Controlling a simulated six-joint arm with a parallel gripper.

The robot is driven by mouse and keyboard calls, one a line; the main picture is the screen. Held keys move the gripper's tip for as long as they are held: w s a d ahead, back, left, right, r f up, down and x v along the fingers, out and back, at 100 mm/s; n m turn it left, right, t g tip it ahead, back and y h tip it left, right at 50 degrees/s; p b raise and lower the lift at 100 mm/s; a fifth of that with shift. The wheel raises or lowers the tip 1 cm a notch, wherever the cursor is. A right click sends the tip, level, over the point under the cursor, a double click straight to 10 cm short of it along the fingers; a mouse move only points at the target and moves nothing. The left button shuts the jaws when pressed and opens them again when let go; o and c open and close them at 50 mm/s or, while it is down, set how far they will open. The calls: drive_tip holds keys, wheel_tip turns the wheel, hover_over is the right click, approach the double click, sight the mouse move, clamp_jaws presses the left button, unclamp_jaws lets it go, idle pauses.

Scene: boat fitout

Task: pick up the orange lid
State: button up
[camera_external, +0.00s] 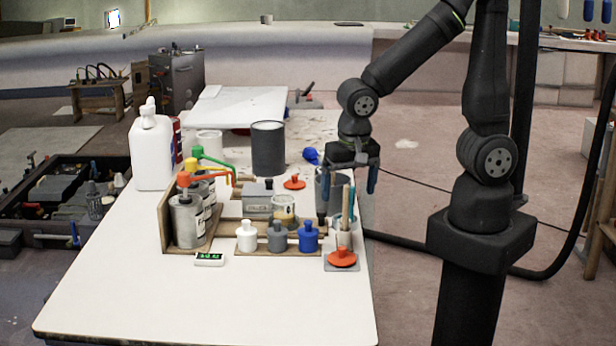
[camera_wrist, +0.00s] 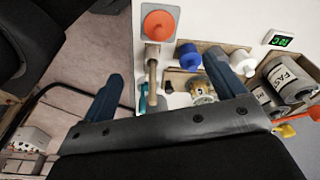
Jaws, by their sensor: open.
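An orange lid (camera_external: 342,258) with a raised knob lies on a small grey square pad at the table's front right; it also shows at the top of the wrist view (camera_wrist: 159,25). A second orange, lid-like disc (camera_external: 294,183) lies farther back on the table; I cannot make it out in the wrist view. My gripper (camera_external: 348,185) is open, its blue fingers pointing down above the table's right edge, behind and above the front lid. In the wrist view, the gripper (camera_wrist: 164,68) has its fingers spread below the lid, with nothing clearly held between them.
A holder with wooden sticks (camera_external: 345,230) stands directly behind the front lid. A rack with white, grey and blue bottles (camera_external: 308,237) stands to its left. Pump cans (camera_external: 187,222), a dark cylinder (camera_external: 268,148) and a white jug (camera_external: 151,150) stand farther left. The front table area is clear.

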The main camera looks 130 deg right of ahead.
sight(342, 248)
drive_tip(key=shift+s+d+f, duration=0.2)
drive_tip(key=shift+d+f, duration=0.2)
drive_tip(key=shift+f, duration=2.45)
drive_tip(key=shift+s+d+f, duration=0.2)
drive_tip(key=shift+d+f, duration=0.25)
drive_tip(key=shift+f, duration=2.4)
drive_tip(key=shift+s+d+f, duration=0.2)
drive_tip(key=shift+d+f, duration=0.2)
drive_tip(key=shift+f, duration=2.45)
drive_tip(key=c, duration=1)
drive_tip(key=shift+c, duration=0.2)
drive_tip(key=shift+r, duration=0.15)
